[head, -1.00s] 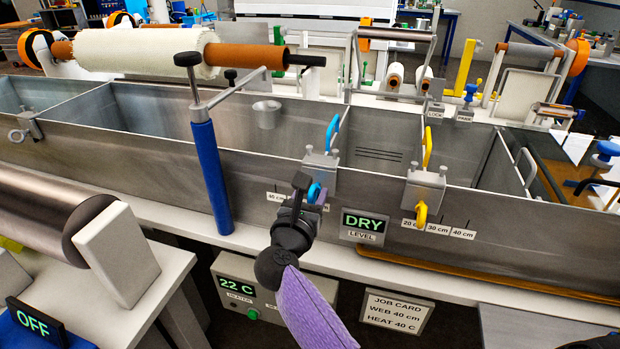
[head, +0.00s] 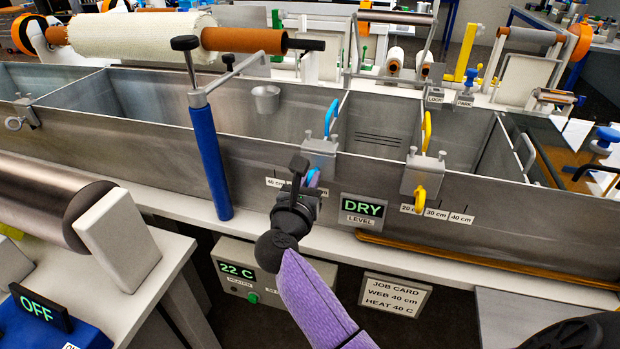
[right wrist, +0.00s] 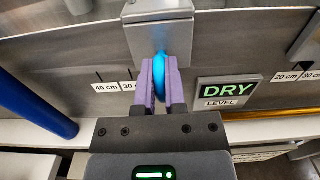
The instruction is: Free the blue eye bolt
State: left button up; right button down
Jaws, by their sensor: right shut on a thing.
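The blue eye bolt (right wrist: 161,66) hangs below a grey clamp block (right wrist: 161,30) on the front wall of the steel bath. In the head view, the block (head: 319,152) sits on the wall's top edge, and the bolt (head: 313,178) is mostly hidden behind my gripper. My right gripper (head: 309,187) is shut on the bolt's ring. In the right wrist view, the purple fingers of this gripper (right wrist: 160,82) stand on both sides of the ring. My left gripper is not in view.
A yellow eye bolt (head: 419,199) hangs below a second clamp block (head: 424,172) to the right. A DRY level sign (head: 363,209) is on the wall between them. A blue post (head: 210,160) stands to the left. A heater box (head: 240,268) sits below the shelf.

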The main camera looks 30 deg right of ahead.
jog(key=n+p, duration=0.1)
jog(key=n, duration=0.1)
jog(key=shift+w+a+r+n+p, duration=0.1)
jog(key=shift+r+n+p, duration=0.05)
jog(key=shift+n+p, duration=0.7)
jog(key=shift+n, duration=0.45)
jog(key=n+p, duration=0.1)
jog(key=n, duration=0.1)
jog(key=n+p, duration=0.1)
jog(key=n, duration=0.1)
jog(key=shift+w+a+f, duration=0.15)
jog(key=shift+w+f, duration=0.05)
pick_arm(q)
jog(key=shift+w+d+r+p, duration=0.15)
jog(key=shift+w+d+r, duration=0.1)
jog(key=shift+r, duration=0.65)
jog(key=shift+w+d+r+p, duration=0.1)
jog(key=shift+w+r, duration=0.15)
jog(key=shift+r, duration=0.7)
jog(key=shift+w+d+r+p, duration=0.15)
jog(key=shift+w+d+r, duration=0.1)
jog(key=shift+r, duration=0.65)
pick_arm(e)
jog(key=shift+f+n, duration=0.2)
jog(key=shift+n, duration=1.3)
jog(key=c, duration=0.7)
grip_release()
jog(key=shift+a, duration=0.1)
